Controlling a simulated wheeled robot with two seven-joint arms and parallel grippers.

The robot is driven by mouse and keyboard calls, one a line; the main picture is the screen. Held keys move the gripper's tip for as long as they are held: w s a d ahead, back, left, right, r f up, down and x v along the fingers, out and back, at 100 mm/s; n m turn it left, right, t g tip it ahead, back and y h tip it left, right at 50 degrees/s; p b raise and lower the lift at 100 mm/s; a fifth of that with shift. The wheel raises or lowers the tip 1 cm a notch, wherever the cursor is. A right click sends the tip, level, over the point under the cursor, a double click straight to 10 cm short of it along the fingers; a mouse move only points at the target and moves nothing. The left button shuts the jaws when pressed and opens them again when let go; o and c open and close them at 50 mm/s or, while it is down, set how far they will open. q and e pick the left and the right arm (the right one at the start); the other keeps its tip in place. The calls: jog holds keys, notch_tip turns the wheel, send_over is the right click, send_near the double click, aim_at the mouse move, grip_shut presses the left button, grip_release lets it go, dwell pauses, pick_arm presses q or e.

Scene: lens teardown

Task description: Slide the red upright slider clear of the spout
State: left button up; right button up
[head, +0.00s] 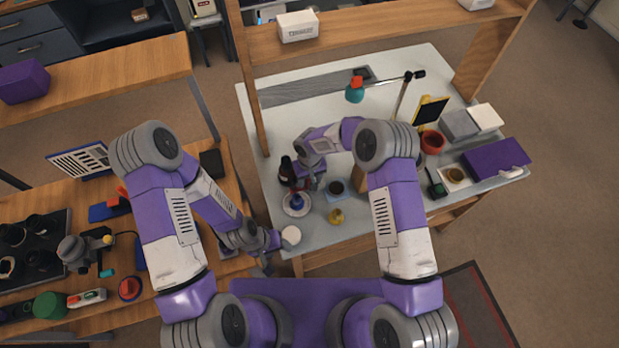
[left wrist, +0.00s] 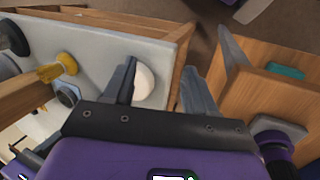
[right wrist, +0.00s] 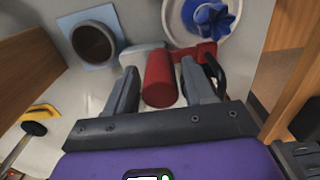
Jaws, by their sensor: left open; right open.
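A red upright cylinder (right wrist: 160,78), which looks like the slider, stands between the fingers of my right gripper (right wrist: 160,92) in the right wrist view. A red bar (right wrist: 194,52) runs right from beside its top, near a black curved handle (right wrist: 216,72). A pale rounded part (right wrist: 141,54) lies just left of the cylinder; I cannot tell whether it is the spout. My right gripper is open, its fingers on either side of the cylinder; contact is unclear. My left gripper (left wrist: 160,78) is open and empty beside a white round object (left wrist: 144,80) at the table edge.
A white plate with a blue fluted piece (right wrist: 210,17) lies beyond the red bar. A dark cup on a blue mat (right wrist: 92,42) stands left. A dark bottle (head: 287,168) stands by my right gripper.

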jog(key=shift+f, duration=0.15)
jog(key=shift+c, duration=0.3)
grip_shut()
